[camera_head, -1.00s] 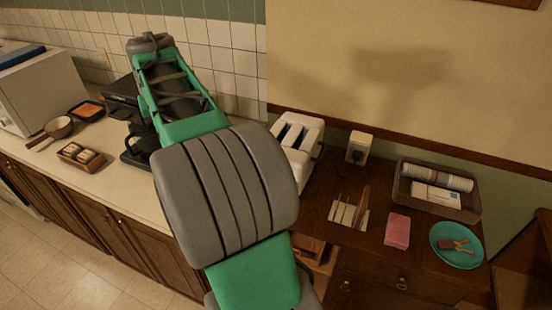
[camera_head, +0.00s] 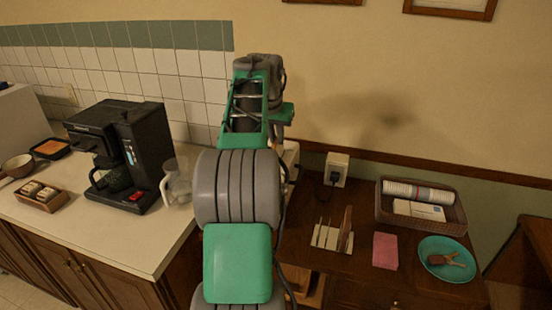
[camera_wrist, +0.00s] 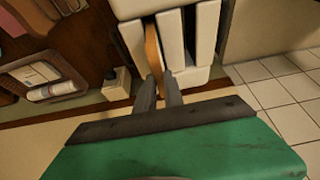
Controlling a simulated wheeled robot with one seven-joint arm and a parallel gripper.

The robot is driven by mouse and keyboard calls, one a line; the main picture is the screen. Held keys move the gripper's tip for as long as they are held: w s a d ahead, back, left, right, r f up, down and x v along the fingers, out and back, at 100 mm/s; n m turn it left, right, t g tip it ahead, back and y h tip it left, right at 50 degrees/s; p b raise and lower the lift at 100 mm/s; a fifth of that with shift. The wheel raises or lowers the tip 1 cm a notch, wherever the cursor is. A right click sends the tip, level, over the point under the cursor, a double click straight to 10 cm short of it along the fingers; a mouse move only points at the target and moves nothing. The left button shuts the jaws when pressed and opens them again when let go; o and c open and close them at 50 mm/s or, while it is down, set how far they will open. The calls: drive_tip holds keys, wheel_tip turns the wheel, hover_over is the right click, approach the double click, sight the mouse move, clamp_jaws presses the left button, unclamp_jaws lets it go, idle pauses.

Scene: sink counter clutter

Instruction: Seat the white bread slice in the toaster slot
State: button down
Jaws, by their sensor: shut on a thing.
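In the wrist view my gripper (camera_wrist: 160,88) is shut on the white bread slice (camera_wrist: 153,48), which shows edge-on as a narrow tan strip. The slice is lined up with the left slot of the white toaster (camera_wrist: 205,35). I cannot tell how far it is inside the slot or whether it is only above it. The toaster's other slot, to the right, looks dark and empty. In the head view only a sliver of the toaster (camera_head: 291,155) shows beside my arm. My gripper and the slice are hidden there.
A rack (camera_head: 325,238) with a brown slice stands on the wooden cabinet, near a pink cloth (camera_head: 385,251), a teal plate (camera_head: 447,258) and a basket (camera_head: 420,207). A wall socket (camera_head: 337,169) is behind. A coffee maker (camera_head: 120,150) and glass jug (camera_head: 177,182) stand left.

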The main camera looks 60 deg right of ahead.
drive_tip(key=shift+f, duration=1.9)
drive_tip(key=shift+f, duration=0.25)
drive_tip(key=c, duration=1.5)
unclamp_jaws()
drive_tip(key=shift+o, duration=0.2)
drive_tip(key=shift+r, duration=0.1)
